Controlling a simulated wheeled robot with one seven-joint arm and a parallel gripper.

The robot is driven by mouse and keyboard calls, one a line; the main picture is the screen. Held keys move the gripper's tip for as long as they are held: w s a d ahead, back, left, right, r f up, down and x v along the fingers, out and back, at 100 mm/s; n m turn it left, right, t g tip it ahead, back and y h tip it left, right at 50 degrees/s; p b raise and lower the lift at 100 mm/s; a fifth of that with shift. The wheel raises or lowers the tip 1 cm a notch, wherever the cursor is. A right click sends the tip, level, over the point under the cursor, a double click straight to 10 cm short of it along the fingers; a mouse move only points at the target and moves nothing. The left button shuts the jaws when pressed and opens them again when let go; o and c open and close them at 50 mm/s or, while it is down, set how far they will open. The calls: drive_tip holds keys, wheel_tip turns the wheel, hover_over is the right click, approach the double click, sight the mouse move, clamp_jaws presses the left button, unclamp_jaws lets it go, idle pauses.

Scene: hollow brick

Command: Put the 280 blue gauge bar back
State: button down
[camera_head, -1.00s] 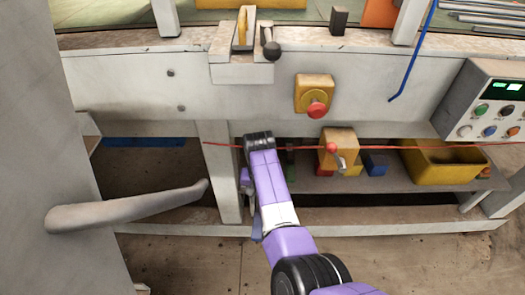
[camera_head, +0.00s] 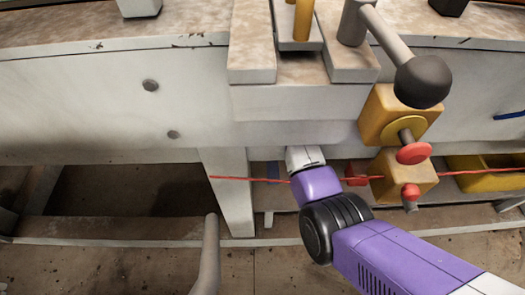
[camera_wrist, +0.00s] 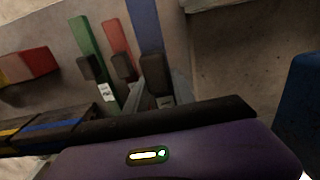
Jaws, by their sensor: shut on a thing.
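In the wrist view a blue bar (camera_wrist: 144,25) stands beside a red bar (camera_wrist: 117,36) and a green bar (camera_wrist: 86,40). A dark block sits against each bar, and white labels show low on the green and blue ones. My gripper (camera_wrist: 163,92) shows as grey fingers at the lower part of the blue bar, shut on it. The purple hand and a black strip hide the bar's lower end. I cannot read the 280 mark or tell whether the bar is seated. In the head view my gripper is hidden under the bench.
A red cord (camera_head: 250,179) runs across the front of the low shelf. A yellow box with a red knob (camera_head: 402,180) stands close right of my arm. A white bench leg (camera_head: 228,190) is to its left. A blue block (camera_wrist: 304,105) lies at the right in the wrist view.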

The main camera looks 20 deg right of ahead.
drive_tip(key=shift+w+f, duration=0.2)
drive_tip(key=shift+w, duration=0.2)
wheel_tip(320, 180, down, 9)
drive_tip(key=b, duration=0.3)
drive_tip(key=shift+w+f, duration=0.1)
drive_tip(key=shift+f+b, duration=0.1)
drive_tip(key=shift+b, duration=0.2)
drive_tip(key=c, duration=1.1)
unclamp_jaws()
drive_tip(key=shift+o, duration=0.2)
wheel_tip(320, 180, up, 12)
drive_tip(key=p, duration=0.4)
